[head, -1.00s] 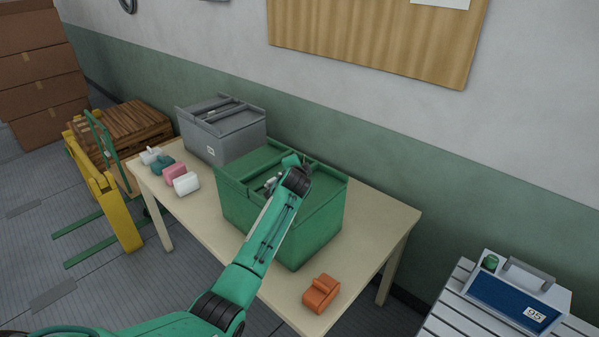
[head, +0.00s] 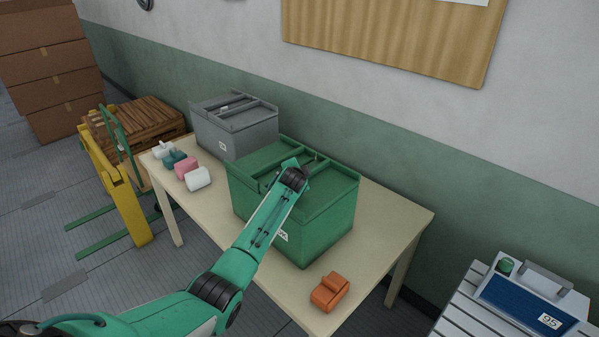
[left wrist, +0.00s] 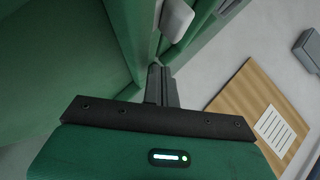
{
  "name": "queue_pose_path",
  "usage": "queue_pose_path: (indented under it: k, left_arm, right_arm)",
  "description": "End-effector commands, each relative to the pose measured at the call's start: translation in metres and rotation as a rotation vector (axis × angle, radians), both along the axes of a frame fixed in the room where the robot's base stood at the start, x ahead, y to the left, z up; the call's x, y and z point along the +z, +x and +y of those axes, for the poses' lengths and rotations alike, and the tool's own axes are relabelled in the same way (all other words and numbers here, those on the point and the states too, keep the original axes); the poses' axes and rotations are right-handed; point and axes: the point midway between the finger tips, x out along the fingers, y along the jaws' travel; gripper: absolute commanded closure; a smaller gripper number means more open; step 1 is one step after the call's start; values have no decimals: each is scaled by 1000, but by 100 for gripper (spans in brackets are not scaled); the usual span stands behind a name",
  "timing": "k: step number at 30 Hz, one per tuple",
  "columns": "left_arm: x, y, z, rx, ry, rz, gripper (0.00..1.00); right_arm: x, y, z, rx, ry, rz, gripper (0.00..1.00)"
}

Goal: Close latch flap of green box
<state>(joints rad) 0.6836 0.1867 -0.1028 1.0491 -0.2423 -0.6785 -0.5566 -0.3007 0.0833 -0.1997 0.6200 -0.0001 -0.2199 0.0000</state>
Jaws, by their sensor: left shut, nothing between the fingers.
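The green box (head: 315,232) stands on the table, with a white label on its front and green panels and rails on its top. My left arm reaches over its front edge, and the wrist hides part of the top. The latch flap cannot be clearly told apart in the head view. In the left wrist view my left gripper (left wrist: 161,84) is shut and empty, close to green box surfaces (left wrist: 65,50). A light grey rounded piece (left wrist: 177,18) shows just beyond the fingertips; contact cannot be told. My right gripper is not in view.
A grey box (head: 232,138) stands behind left on the table (head: 385,240). Pink, teal and white blocks (head: 198,179) lie at the left, an orange piece (head: 329,292) at the front. A blue-fronted case (head: 525,300) sits on a slatted surface at right.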

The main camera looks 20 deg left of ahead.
Motion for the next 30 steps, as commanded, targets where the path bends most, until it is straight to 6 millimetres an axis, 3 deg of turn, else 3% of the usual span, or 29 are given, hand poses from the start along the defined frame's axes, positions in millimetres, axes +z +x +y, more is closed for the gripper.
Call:
queue_pose_path:
  k: [13, 23, 24, 30]
  left_arm:
    - [5, 1, 0, 0, 0, -1, 100]
    - [50, 5, 5, 2, 1, -1, 100]
    - [44, 1, 7, 4, 2, -1, 100]
    - [62, -18, 14, 2, 1, -3, 100]
  right_arm:
    - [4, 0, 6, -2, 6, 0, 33]
    - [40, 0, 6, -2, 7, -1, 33]
    - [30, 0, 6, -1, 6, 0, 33]
    - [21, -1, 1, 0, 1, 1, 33]
